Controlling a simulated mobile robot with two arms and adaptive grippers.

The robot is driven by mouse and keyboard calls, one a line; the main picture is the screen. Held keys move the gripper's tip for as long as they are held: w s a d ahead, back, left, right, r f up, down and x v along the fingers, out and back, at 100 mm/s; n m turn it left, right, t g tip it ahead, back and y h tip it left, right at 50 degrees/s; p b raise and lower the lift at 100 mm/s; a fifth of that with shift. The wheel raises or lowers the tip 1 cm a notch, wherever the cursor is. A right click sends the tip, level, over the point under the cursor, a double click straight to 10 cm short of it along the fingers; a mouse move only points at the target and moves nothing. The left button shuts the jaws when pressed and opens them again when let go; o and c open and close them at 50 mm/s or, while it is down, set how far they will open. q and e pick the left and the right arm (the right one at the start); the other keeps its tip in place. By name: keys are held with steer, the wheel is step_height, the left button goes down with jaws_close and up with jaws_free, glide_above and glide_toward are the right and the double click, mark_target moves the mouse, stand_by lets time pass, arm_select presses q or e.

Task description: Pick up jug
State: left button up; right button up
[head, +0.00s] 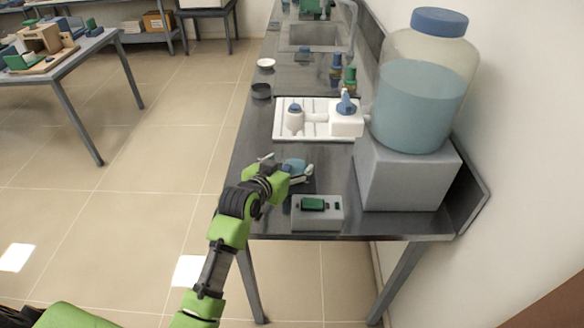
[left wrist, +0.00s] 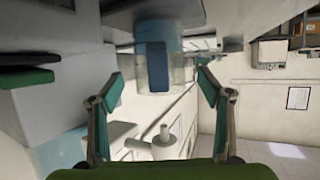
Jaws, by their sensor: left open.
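A small clear jug with light blue contents and a dark blue handle-like part stands between and beyond my open left fingers in the left wrist view (left wrist: 180,70), which looks upside down. In the head view, the jug (head: 294,165) shows as a bluish patch at my left gripper (head: 288,171), partly hidden by it. The left fingers, also seen in the left wrist view (left wrist: 160,95), are spread on both sides with a gap to the jug. Contact is not visible. My right gripper is not in view.
A white-grey device with a green display (head: 313,204) sits at the bench's near edge. A large blue-capped carboy (head: 418,105) stands on a grey box (head: 405,180) to the right. Behind is a white tray (head: 283,131) with bottles. Bare steel bench (head: 250,140) shows left of the tray.

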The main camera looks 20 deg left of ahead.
arm_select(q)
steer(key=shift+x, duration=1.35)
steer(key=c, duration=1.3)
steer(key=shift+c, duration=0.7)
steer(key=shift+r, duration=0.15)
